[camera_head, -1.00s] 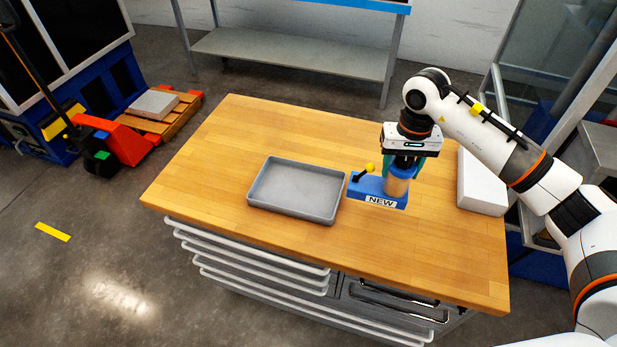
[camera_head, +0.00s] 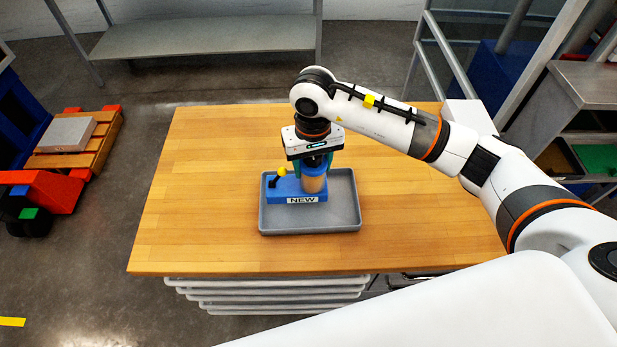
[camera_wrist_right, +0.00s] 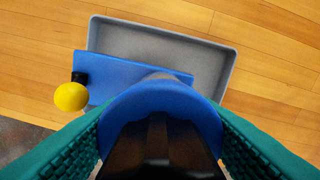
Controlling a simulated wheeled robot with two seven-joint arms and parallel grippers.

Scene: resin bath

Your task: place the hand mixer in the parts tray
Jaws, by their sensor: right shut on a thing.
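The hand mixer (camera_head: 284,189) has a blue base with a "NEW" label, a tan cylinder under a blue cap and a yellow knob on a black lever. My right gripper (camera_head: 313,163) is shut on its blue cap from above; the wrist view shows the cap (camera_wrist_right: 160,103) between the teal fingers. The mixer is upright over the grey parts tray (camera_head: 340,218). In the wrist view its base overlaps the left wall of the tray (camera_wrist_right: 225,75), and the knob lies outside that wall. I cannot tell whether the base touches the tray. My left gripper is out of view.
The wooden tabletop (camera_head: 205,190) is clear left of the tray. A white box (camera_head: 468,115) stands at the right, partly behind my right arm. A grey shelf (camera_head: 205,40) stands beyond the table, and a metal bench (camera_head: 595,90) at the right.

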